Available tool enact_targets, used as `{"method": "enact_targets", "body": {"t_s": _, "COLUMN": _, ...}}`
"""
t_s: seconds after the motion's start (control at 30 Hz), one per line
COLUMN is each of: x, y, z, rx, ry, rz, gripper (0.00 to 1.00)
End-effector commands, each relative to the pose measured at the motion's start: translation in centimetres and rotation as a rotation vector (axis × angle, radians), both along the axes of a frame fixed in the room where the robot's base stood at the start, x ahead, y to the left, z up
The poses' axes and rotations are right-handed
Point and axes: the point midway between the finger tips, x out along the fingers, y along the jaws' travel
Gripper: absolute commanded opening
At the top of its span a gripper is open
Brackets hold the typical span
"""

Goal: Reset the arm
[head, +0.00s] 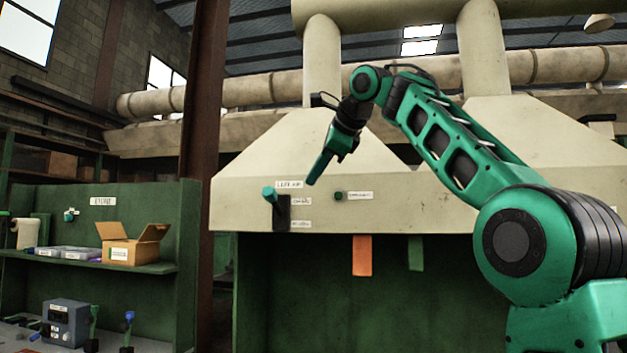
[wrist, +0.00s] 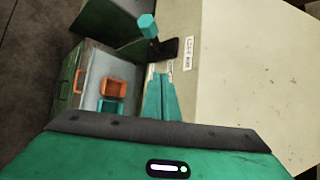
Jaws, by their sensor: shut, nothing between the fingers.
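My green arm reaches up and across the head view from the right. My gripper (head: 316,171) points down and to the left in front of the cream hood, with its green fingers together and nothing between them. In the wrist view my gripper (wrist: 160,80) also shows with both fingers closed side by side. A lever with a teal handle (head: 269,194) stands on a dark plate on the hood, left of and a little below the fingertips. Its teal knob (wrist: 148,25) shows above the fingers in the wrist view. The gripper looks apart from the lever.
The hood (head: 420,205) carries a small green button (head: 338,196) and hanging orange (head: 362,256) and green strips. A green shelf (head: 150,266) at left holds an open cardboard box (head: 130,252). A rusty column (head: 203,130) stands between. The wrist view shows an orange bin (wrist: 113,87) and a teal bin (wrist: 108,106).

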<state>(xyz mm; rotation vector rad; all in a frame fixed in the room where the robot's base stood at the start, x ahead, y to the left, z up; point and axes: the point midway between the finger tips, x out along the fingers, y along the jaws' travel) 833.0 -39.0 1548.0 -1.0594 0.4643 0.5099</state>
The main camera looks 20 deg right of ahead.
Motion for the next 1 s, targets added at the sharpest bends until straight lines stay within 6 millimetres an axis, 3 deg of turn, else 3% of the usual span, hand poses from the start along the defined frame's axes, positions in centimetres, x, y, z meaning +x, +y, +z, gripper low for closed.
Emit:
{"method": "enact_targets", "body": {"t_s": 0.5, "x": 0.0, "y": 0.0, "z": 0.0, "rx": 0.000, "ry": 0.001, "rz": 0.000, "gripper": 0.00}}
{"method": "enact_targets", "body": {"t_s": 0.63, "x": 0.0, "y": 0.1, "z": -1.0, "rx": -0.031, "ry": 0.016, "rz": 0.013, "gripper": 0.00}}
{"method": "enact_targets", "body": {"t_s": 0.77, "x": -0.1, "y": 0.0, "z": -4.6, "rx": -0.139, "ry": 0.067, "rz": 0.056, "gripper": 0.00}}
{"method": "enact_targets", "body": {"t_s": 1.0, "x": -3.0, "y": -2.9, "z": -15.2, "rx": -0.414, "ry": 0.219, "rz": 0.210, "gripper": 0.00}}
